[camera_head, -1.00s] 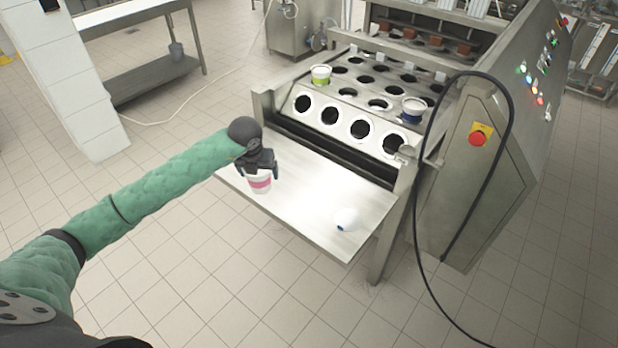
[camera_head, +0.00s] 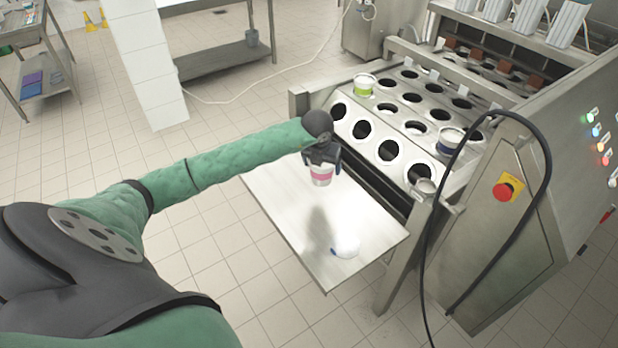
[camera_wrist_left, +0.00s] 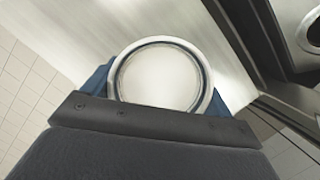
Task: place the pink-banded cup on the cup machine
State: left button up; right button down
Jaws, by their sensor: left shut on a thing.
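My left gripper (camera_head: 322,163) is shut on the pink-banded cup (camera_head: 321,175), a white cup with a pink band. It holds the cup upright above the steel shelf of the cup machine. In the left wrist view the cup's round white opening (camera_wrist_left: 160,78) shows between the blue fingers. The cup machine (camera_head: 400,130) has a plate with rows of round dark holes. A green-banded cup (camera_head: 363,86) sits in a hole at its far left, and a blue-banded cup (camera_head: 449,141) sits in a hole at the right. My right gripper is not in view.
A black cable (camera_head: 430,225) loops in front of the machine's side panel with a red button (camera_head: 503,190). Several holes in the front row are empty.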

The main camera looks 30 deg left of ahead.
pick_arm(q)
jog(key=a+f, duration=0.2)
jog(key=f, duration=0.1)
jog(key=w+a+f+b, duration=0.1)
jog(key=a+f, duration=0.2)
jog(key=a+f+b, duration=0.1)
jog(key=a+f, duration=0.2)
jog(key=shift+w, duration=0.2)
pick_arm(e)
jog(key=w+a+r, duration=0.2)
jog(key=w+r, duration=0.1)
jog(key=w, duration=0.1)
pick_arm(q)
jog(key=shift+f, duration=0.1)
jog(key=o, duration=1)
jog(key=shift+o, duration=0.2)
jog(key=p+v, duration=0.3)
jog(key=v, duration=0.9)
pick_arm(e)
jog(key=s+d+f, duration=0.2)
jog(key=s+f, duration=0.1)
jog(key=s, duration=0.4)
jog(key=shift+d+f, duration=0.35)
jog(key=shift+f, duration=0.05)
